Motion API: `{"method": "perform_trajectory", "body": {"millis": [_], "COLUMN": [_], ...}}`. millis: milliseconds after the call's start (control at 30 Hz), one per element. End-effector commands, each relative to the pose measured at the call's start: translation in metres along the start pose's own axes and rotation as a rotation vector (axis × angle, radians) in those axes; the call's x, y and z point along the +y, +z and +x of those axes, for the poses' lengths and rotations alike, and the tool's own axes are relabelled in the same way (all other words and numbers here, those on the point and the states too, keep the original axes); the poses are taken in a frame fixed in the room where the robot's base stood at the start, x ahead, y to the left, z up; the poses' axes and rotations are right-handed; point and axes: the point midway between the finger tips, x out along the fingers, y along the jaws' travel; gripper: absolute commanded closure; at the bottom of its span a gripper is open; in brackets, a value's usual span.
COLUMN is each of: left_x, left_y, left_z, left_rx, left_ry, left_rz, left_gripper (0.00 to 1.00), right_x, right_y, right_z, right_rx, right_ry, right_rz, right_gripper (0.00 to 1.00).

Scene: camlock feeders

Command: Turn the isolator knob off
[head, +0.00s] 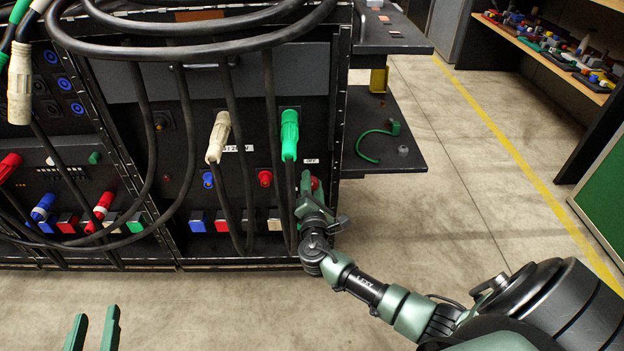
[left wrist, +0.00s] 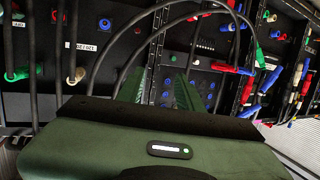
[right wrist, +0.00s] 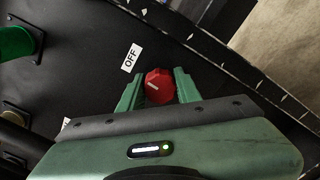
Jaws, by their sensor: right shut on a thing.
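The red isolator knob (right wrist: 159,86) is on the dark panel, with a short white mark on its face, between the fingers of my right gripper (right wrist: 156,90). In the right wrist view a white OFF label (right wrist: 131,57) is above and left of it. In the head view my right gripper (head: 306,185) is at the panel's right end and covers most of the knob (head: 316,184). The right fingers are shut on the knob. My left gripper (head: 92,332) is at the lower left of the head view, empty and away from the panel. In the left wrist view its fingers (left wrist: 158,88) are apart.
A green plug (head: 289,135) and a white plug (head: 218,137) with thick black cables hang close left of the right gripper. Thick cables loop across the panel front. A dark shelf (head: 395,165) juts out at right. The floor (head: 470,150) beyond it is clear.

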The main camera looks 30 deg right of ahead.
Motion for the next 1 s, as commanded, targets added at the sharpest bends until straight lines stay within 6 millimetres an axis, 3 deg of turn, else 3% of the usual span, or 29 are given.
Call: {"method": "perform_trajectory", "body": {"millis": [300,767,800,867,1000], "left_x": [-0.005,-0.005,-0.005,-0.005,-0.005], "left_y": [0.035,0.040,0.040,0.040,0.040], "left_z": [-0.009,-0.010,-0.010,-0.010,-0.010], "left_rx": [-0.181,-0.205,-0.205,-0.205,-0.205], "left_ry": [-0.010,-0.012,-0.012,-0.011,-0.011], "left_rz": [0.001,0.001,0.001,0.001,0.000], "left_gripper": [0.64,0.64,0.64,0.64,0.64], "right_x": [0.000,-0.001,-0.001,-0.001,-0.001], "right_y": [-0.002,-0.003,-0.003,-0.003,-0.002], "right_z": [-0.001,-0.002,-0.002,-0.002,-0.001], "right_rx": [0.005,0.005,0.005,0.005,0.003], "right_ry": [-0.001,-0.001,-0.001,-0.001,-0.001], "right_rz": [-0.096,-0.110,-0.110,-0.110,-0.109], "right_gripper": [1.00,1.00,0.64,0.47,0.45]}}
